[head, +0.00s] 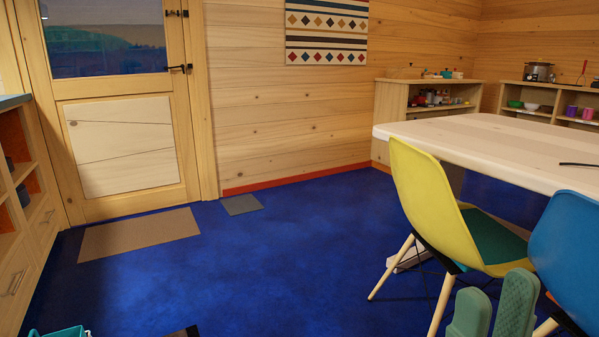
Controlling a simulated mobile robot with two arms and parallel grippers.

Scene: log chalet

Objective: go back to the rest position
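My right gripper (496,284) shows at the bottom right, in front of the yellow chair and beside the blue chair. Its two green fingers point up and stand apart, with nothing seen between them. The lower part of the gripper is cut off by the picture's edge. My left gripper is not in view.
A yellow chair (424,190) and a blue chair (570,250) stand at a pale wooden table (480,135) on the right. Shelves (22,172) line the left edge. A door (125,150) with a brown mat (138,234) is ahead. The middle blue floor (270,255) is clear.

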